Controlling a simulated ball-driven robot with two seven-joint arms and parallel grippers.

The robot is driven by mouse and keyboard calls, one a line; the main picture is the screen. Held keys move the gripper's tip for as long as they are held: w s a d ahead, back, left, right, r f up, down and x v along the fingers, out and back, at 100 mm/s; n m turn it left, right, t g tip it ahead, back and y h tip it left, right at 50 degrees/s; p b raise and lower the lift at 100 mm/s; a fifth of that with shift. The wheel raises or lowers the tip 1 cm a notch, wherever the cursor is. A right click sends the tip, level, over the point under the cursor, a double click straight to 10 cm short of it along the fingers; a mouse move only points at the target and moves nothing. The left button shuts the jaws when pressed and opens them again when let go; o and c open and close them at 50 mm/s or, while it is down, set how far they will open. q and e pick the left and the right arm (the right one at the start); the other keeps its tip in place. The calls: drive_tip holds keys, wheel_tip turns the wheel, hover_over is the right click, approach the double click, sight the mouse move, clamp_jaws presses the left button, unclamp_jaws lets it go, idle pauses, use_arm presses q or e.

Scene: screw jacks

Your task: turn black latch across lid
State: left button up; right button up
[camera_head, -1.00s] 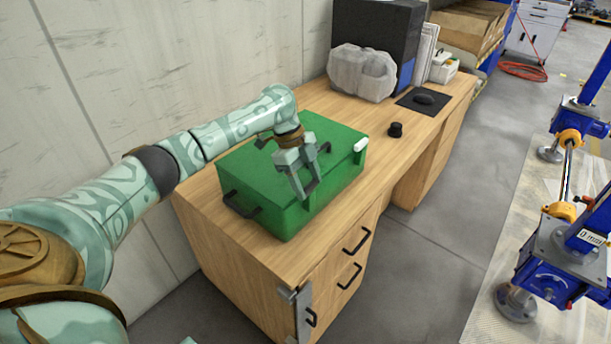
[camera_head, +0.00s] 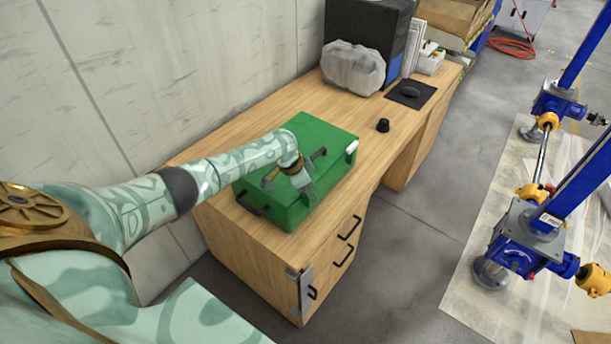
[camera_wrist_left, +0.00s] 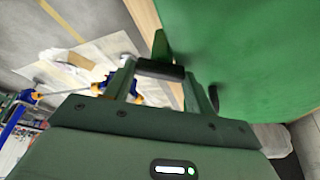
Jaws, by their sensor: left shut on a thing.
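A green box with a flat green lid (camera_head: 325,135) stands on the wooden desk. My left gripper (camera_head: 308,192) is over the lid's front edge, pointing down. In the left wrist view its fingers (camera_wrist_left: 163,88) are on either side of a short black bar, the black latch (camera_wrist_left: 160,69), and are shut on it. The latch lies close to the lid's edge, with the green lid (camera_wrist_left: 250,50) to the right. In the head view the gripper mostly hides the latch. A white latch (camera_head: 351,147) sits at the lid's right corner. My right gripper is not in view.
A black handle (camera_head: 252,204) sticks out of the box's left side. A black knob (camera_head: 383,125) and a dark mat (camera_head: 411,94) lie farther along the desk (camera_head: 300,80). Blue screw jacks (camera_head: 520,235) stand at the right. The wall is behind the box.

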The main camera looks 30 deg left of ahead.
use_arm(q)
drive_tip(key=n+p, duration=0.2)
drive_tip(key=n+y+p, duration=0.1)
drive_tip(key=shift+d+r+t+p, duration=0.15)
drive_tip(key=shift+r+t+p, duration=0.1)
drive_tip(key=shift+t+p, duration=0.1)
drive_tip(key=shift+f+n+y+p, duration=0.15)
drive_tip(key=shift+n+y+p, duration=0.45)
drive_tip(key=shift+n+p, duration=0.85)
drive_tip(key=shift+n, duration=0.25)
drive_tip(key=o, duration=1)
drive_tip(key=p+v, duration=0.8)
drive_tip(key=v, duration=0.8)
drive_tip(key=shift+s+p, duration=0.15)
drive_tip(key=shift+p, duration=0.25)
